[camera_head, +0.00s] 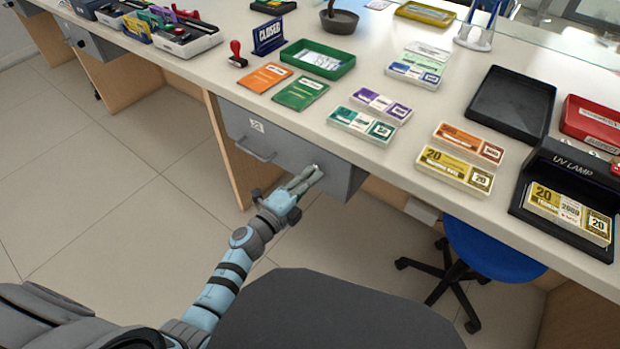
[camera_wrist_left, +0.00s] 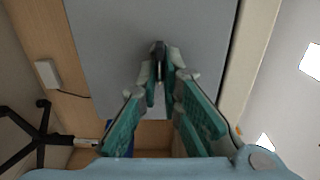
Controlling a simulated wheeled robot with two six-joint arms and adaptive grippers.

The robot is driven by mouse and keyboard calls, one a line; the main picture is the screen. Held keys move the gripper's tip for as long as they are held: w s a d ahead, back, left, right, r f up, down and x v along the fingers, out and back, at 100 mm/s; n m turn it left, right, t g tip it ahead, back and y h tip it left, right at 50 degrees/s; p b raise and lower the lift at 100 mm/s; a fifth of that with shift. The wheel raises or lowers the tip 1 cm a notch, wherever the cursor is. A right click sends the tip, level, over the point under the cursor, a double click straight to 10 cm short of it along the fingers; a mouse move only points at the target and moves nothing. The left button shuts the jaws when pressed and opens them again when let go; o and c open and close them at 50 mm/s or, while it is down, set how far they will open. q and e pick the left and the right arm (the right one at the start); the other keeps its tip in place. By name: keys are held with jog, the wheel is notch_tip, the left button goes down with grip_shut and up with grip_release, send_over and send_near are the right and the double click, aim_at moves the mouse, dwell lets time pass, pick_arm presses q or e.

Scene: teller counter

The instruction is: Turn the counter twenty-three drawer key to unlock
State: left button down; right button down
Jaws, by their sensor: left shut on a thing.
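The grey drawer (camera_head: 285,145) under the counter is closed, with a bar handle (camera_head: 255,150) and a small label (camera_head: 257,125) on its front. My left gripper (camera_head: 312,176) is at the right part of the drawer front. In the left wrist view its fingertips (camera_wrist_left: 160,75) are closed together on a small dark key (camera_wrist_left: 158,50) against the grey drawer front (camera_wrist_left: 110,45). The fingers hide most of the key and the lock, so I cannot tell how far the key is turned. My right gripper is not in view.
The counter top (camera_head: 345,85) above holds banknote bundles (camera_head: 455,168), a green tray (camera_head: 318,58), a black tray (camera_head: 512,102) and a UV lamp box (camera_head: 570,190). A blue stool (camera_head: 490,250) stands below at right. The floor at left (camera_head: 90,200) is clear.

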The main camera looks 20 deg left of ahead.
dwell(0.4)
pick_arm(q)
jog(key=c, duration=1.8)
grip_release()
jog(key=shift+o, duration=0.2)
jog(key=v, duration=1.2)
jog(key=shift+a, duration=0.1)
